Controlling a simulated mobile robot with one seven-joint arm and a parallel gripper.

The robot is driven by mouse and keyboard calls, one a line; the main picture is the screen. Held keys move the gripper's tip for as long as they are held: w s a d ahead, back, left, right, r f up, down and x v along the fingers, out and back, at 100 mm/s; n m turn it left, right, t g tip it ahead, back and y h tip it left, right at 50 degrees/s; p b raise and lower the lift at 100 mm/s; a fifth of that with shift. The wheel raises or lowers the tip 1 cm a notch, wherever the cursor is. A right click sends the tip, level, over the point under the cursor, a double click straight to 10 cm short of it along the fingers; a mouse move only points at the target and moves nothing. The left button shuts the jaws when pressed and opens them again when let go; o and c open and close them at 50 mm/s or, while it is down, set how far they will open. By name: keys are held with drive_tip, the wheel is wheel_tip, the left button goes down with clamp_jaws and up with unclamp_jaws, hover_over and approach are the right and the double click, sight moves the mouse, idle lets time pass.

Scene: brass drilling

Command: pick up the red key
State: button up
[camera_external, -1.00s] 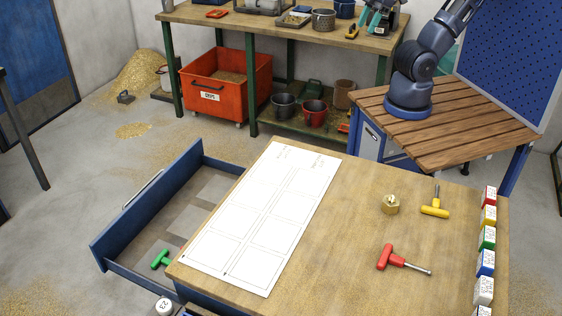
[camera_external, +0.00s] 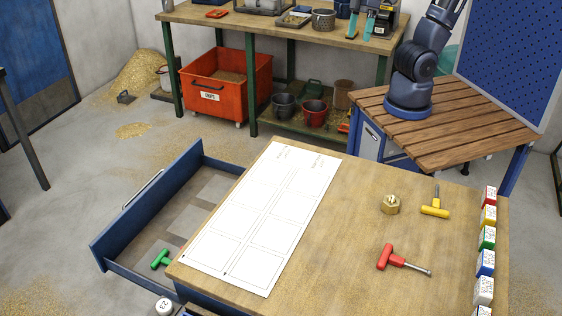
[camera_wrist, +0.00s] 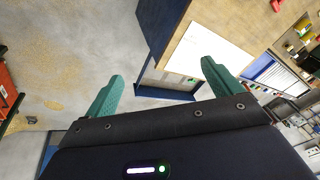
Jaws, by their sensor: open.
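The red key (camera_external: 396,262), a T-shaped tool with a red handle and grey shaft, lies on the wooden table towards the right in the external view. A red piece at the top right edge of the wrist view (camera_wrist: 276,4) looks like its handle, cut off by the frame. My gripper (camera_external: 377,24) is at the top of the external view, far from the key. In the wrist view its two teal fingers (camera_wrist: 162,72) are wide apart, with nothing between them.
A yellow key (camera_external: 434,209) and a brass hex piece (camera_external: 391,204) lie behind the red key. Coloured blocks (camera_external: 487,238) line the table's right edge. A white sheet (camera_external: 262,215) covers the left. An open drawer (camera_external: 128,217) holds a green key (camera_external: 160,259).

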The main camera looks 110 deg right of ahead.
drive_tip(key=w+a+f+m+g+y, duration=0.2)
drive_tip(key=w+a+f+y, duration=0.15)
drive_tip(key=w+a, duration=0.7)
drive_tip(key=w+a+f+m+g+y, duration=0.25)
drive_tip(key=w+a+f, duration=0.35)
drive_tip(key=a, duration=0.7)
drive_tip(key=m+g+y, duration=0.3)
drive_tip(key=m+y, duration=0.1)
drive_tip(key=m, duration=0.4)
approach(389, 258)
drive_tip(key=shift+w+d+r, duration=0.1)
drive_tip(key=shift+w+d, duration=0.05)
drive_tip(key=shift+d, duration=0.4)
drive_tip(key=shift+w+d+r, duration=0.1)
drive_tip(key=shift+w+d, duration=0.1)
drive_tip(key=shift+d, duration=0.4)
drive_tip(key=shift+a+f+m+y, duration=0.25)
drive_tip(key=shift+a+f+y, duration=0.15)
drive_tip(key=shift+a, duration=0.05)
drive_tip(key=shift+x, duration=5.25)
drive_tip(key=shift+s+r, duration=0.15)
drive_tip(key=shift+c, duration=0.4)
